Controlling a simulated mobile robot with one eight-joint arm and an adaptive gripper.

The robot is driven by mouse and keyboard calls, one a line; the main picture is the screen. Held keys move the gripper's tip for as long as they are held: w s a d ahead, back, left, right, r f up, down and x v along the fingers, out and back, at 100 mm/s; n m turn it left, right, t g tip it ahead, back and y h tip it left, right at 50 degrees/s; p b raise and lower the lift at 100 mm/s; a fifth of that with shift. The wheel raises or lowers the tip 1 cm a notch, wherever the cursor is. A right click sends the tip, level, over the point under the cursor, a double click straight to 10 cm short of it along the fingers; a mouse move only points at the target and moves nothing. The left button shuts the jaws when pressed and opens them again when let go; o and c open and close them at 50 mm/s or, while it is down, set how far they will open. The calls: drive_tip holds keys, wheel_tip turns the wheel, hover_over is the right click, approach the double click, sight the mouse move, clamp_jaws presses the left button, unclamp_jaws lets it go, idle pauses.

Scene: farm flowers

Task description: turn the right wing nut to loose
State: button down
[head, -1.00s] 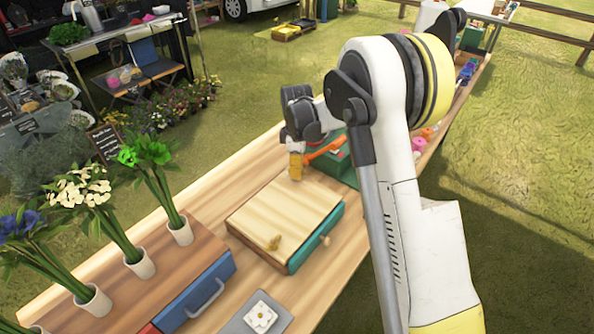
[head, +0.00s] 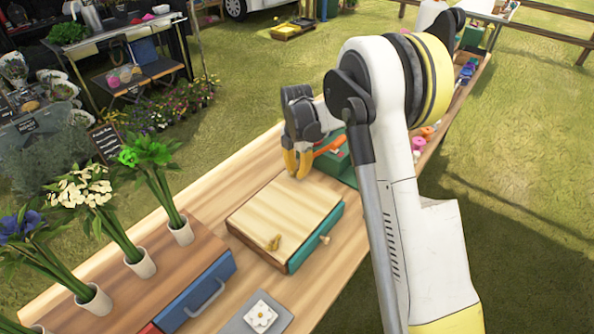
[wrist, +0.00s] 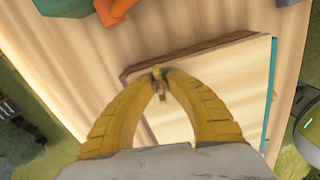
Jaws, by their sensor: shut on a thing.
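A pale wooden board (head: 290,215) lies on top of a low box with a teal side (head: 318,243). A brass-coloured wing nut (head: 273,243) sits near the board's front edge, clear of my gripper. My gripper (head: 299,174) points down at the board's far corner. In the wrist view its yellow fingers meet at their tips (wrist: 158,73) near the board's edge. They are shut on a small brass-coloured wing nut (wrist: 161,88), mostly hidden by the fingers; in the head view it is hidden.
A green box (head: 340,160) with an orange handle (head: 328,147) stands close behind my gripper. A small knob (head: 325,239) sticks out of the teal side. A blue drawer (head: 200,292) and potted flowers (head: 180,232) stand at the left. Bare tabletop (head: 225,185) lies left of the board.

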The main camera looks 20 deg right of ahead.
drive_tip(key=shift+n, duration=0.6)
